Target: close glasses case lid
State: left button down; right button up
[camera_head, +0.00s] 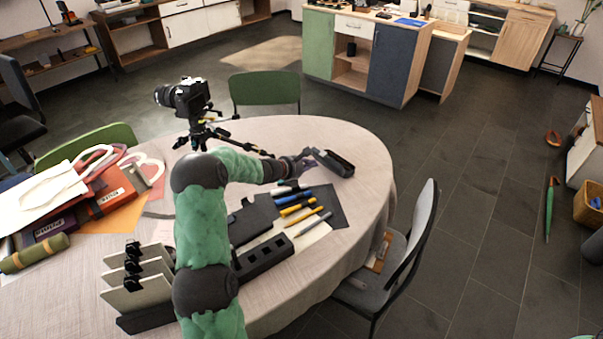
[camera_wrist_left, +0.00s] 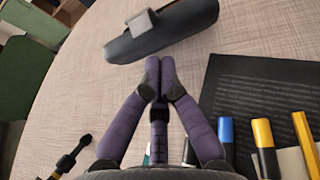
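The glasses case (camera_head: 338,164) is a dark, elongated case at the right side of the round table. It also shows at the top of the left wrist view (camera_wrist_left: 178,32), with a small grey block-like piece on its near side. I cannot tell how far its lid stands open. My left gripper (camera_head: 304,164) is just left of the case. In the left wrist view its purple fingers (camera_wrist_left: 160,76) meet at the tips, with nothing between them, just short of the case. My right gripper is not in view.
A dark printed sheet (camera_head: 328,196) and several pens and markers (camera_head: 297,208) lie near the gripper. A camera on a small tripod (camera_head: 186,97) stands at the back. A black organiser (camera_head: 264,258) and a file holder (camera_head: 136,280) are at the front. A grey chair (camera_head: 405,262) stands right.

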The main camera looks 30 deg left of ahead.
pick_arm(q)
jog(key=shift+w+d+r, duration=0.15)
jog(key=shift+w+r, duration=0.05)
jog(key=shift+w, duration=0.25)
jog(key=shift+w+d+r, duration=0.15)
jog(key=shift+w, duration=0.25)
